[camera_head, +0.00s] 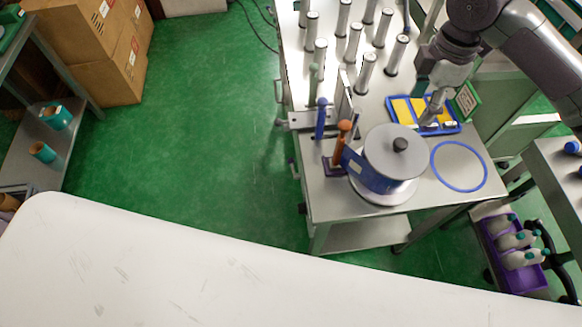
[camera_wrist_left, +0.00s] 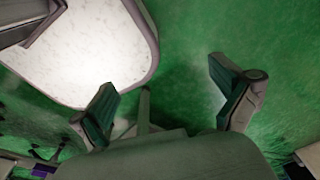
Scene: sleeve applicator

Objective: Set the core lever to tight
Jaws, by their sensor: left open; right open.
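The steel bench (camera_head: 317,204) carries upright handles at its left front: a blue one (camera_head: 320,118), an orange one (camera_head: 340,140) and a green one (camera_head: 314,80). I cannot tell which is the core lever, or its setting. A large spool with a grey top (camera_head: 392,151) and a blue band stands right of the orange handle. My right gripper (camera_head: 431,98) is open over the blue-rimmed tray, apart from the handles. My left gripper (camera_wrist_left: 165,92) is open and empty above the green floor in the left wrist view. It is not in the head view.
The blue-rimmed tray (camera_head: 459,129) holds yellow pieces. A blue ring (camera_head: 459,189) lies right of the spool. Several metal cylinders (camera_head: 366,71) stand at the back. A white surface (camera_head: 250,270) fills the front. Green floor (camera_head: 190,130) is clear left of the bench.

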